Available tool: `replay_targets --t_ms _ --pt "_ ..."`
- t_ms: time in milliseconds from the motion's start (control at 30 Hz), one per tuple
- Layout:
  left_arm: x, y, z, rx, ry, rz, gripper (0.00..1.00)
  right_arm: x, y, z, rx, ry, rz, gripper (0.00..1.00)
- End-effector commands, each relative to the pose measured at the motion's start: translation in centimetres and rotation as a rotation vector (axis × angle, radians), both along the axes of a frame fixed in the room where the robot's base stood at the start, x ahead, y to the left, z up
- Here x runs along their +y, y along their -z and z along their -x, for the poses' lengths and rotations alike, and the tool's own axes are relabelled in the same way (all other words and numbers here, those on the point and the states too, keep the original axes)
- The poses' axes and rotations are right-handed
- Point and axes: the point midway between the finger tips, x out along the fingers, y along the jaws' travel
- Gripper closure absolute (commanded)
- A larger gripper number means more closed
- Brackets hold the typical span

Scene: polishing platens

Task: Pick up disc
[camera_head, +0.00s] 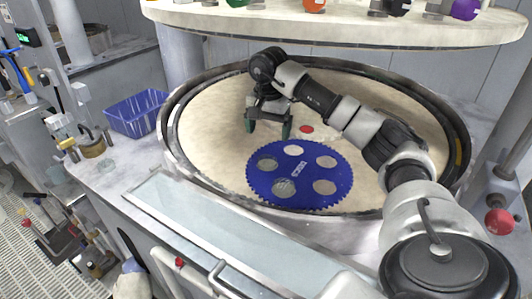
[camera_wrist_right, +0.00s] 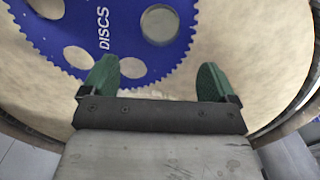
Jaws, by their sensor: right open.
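A blue toothed carrier (camera_head: 304,194) marked "DISCS" lies flat on the cream round platen (camera_head: 210,135); it also shows in the wrist view (camera_wrist_right: 75,28). The carrier has several round openings. Other openings look cream, like the platen. My right gripper (camera_head: 268,130) is open and empty, behind and left of the carrier, with its green fingers pointing down (camera_wrist_right: 159,82). My left gripper is out of view.
A small red spot (camera_head: 306,129) lies on the platen behind the carrier. The platen's raised dark rim (camera_head: 166,128) surrounds the work area. A round cream plate (camera_head: 330,26) with coloured knobs hangs above. A blue basket (camera_head: 137,113) stands to the left.

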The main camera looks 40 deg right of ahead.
Motion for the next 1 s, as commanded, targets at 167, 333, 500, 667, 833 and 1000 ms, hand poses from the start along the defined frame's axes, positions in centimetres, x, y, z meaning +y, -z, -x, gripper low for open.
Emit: replay_targets --t_ms 167,333,500,667,833,1000 --pt "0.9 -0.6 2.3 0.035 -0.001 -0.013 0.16 0.0 2.9 0.1 0.005 0.001 0.0 0.11" --pt "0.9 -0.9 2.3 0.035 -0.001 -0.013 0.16 0.0 4.2 0.0 0.002 0.001 0.0 0.11" --pt "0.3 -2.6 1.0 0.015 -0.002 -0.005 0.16 0.1 6.0 0.0 0.007 0.001 0.0 0.11" --pt "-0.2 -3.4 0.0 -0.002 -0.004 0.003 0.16 0.2 8.4 -0.1 0.004 0.001 0.0 0.11" --pt "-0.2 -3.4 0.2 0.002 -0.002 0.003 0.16 0.2 9.4 -0.1 0.001 0.0 0.0 0.11" --pt "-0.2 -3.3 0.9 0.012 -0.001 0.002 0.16 0.2 9.5 -0.1 0.004 0.0 -0.001 0.13"
